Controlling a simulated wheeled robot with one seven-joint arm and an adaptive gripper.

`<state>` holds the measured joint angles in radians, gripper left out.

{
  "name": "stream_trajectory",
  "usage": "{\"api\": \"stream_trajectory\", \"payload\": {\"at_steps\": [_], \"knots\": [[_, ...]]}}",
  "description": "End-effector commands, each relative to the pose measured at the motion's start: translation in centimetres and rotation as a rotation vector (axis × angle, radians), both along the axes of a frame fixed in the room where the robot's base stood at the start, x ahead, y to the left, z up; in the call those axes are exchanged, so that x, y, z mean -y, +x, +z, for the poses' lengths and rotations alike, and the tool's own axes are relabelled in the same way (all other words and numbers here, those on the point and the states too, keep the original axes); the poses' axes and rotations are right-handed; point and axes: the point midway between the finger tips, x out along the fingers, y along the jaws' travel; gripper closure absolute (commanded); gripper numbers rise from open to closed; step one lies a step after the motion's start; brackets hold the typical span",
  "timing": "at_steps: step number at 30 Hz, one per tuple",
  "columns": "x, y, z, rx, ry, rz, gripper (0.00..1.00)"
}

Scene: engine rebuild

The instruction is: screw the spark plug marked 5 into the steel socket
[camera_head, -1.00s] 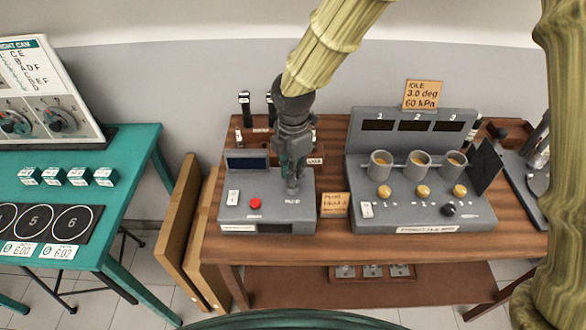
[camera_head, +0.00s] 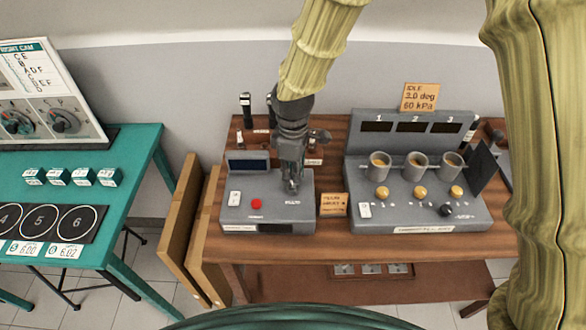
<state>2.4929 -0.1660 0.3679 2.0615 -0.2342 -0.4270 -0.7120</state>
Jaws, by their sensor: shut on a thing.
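My gripper (camera_head: 291,186) points down over the right part of a grey box (camera_head: 245,214) with a red button and a dark screen. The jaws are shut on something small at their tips. I take it for the spark plug, but the fingers hide it and no number 5 can be read on it. The steel socket is not clearly visible; the gripper covers that part of the box top. I cannot tell whether the plug touches the socket.
A grey bench unit (camera_head: 400,215) with three cups and yellow knobs stands to the right on the wooden table (camera_head: 290,250). A small note card (camera_head: 333,204) stands between the two units. A teal table (camera_head: 130,185) is at left. My arm covers the right side.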

Motion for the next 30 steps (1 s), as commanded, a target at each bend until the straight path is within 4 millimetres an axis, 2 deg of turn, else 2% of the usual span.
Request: {"api": "stream_trajectory", "payload": {"at_steps": [4,12,20,30], "knots": [[0.01,0.04,0.14,0.001,-0.001,-0.069,1.00],[-0.01,0.05,0.18,0.002,-0.001,-0.355,1.00],[0.01,0.08,0.15,0.002,-0.001,-0.469,1.00],[0.01,0.07,0.18,0.002,-0.001,-0.788,1.00]]}}
